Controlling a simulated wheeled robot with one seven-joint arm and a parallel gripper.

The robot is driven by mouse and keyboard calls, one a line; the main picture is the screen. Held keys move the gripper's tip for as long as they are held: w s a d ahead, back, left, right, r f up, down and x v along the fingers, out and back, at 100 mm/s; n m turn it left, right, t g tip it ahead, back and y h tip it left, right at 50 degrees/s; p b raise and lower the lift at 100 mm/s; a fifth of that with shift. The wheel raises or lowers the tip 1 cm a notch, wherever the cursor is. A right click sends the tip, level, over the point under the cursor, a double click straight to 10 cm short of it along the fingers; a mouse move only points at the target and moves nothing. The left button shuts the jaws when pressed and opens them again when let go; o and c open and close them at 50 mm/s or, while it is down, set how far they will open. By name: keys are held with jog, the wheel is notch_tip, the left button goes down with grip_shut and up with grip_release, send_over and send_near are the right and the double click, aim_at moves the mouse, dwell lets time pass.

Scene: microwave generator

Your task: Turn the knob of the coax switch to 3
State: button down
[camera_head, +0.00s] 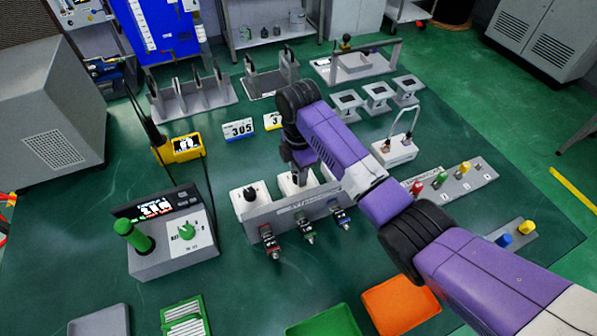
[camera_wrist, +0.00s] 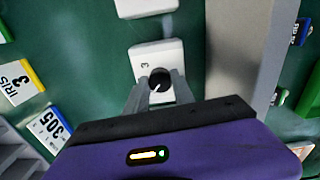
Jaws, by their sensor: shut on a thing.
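A grey unit (camera_head: 262,226) carries a row of white blocks, with red, green and blue connectors along its front. My gripper (camera_wrist: 160,92) is over the middle white block (camera_wrist: 143,53), its two fingers closed on the sides of a round black knob (camera_wrist: 159,78). A light pointer line shows on the knob, towards the lower left in the wrist view. A small 3 is printed on the block above the knob in that view. In the head view my gripper (camera_head: 299,177) hides most of this knob. I cannot read the unit's label.
A white block (camera_head: 250,195) with a black knob stands to the left. Another block (camera_wrist: 146,7) lies beyond in the wrist view. Signs 305 (camera_head: 238,130) and IRIS 3 (camera_wrist: 18,82) stand behind the unit. A grey console (camera_head: 172,232) with green controls is at the left.

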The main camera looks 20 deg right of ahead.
jog(key=m+p, duration=0.2)
jog(key=m, duration=0.2)
jog(key=shift+r+p, duration=0.15)
jog(key=shift+p, duration=0.25)
jog(key=m+p, duration=0.2)
jog(key=m, duration=0.3)
jog(key=shift+a, duration=0.1)
jog(key=m+p, duration=0.2)
jog(key=m, duration=0.3)
jog(key=shift+m, duration=0.4)
jog(key=m+p, duration=0.1)
jog(key=m, duration=0.3)
jog(key=shift+m, duration=0.4)
jog(key=c, duration=1.1)
grip_release()
jog(key=shift+o, duration=0.2)
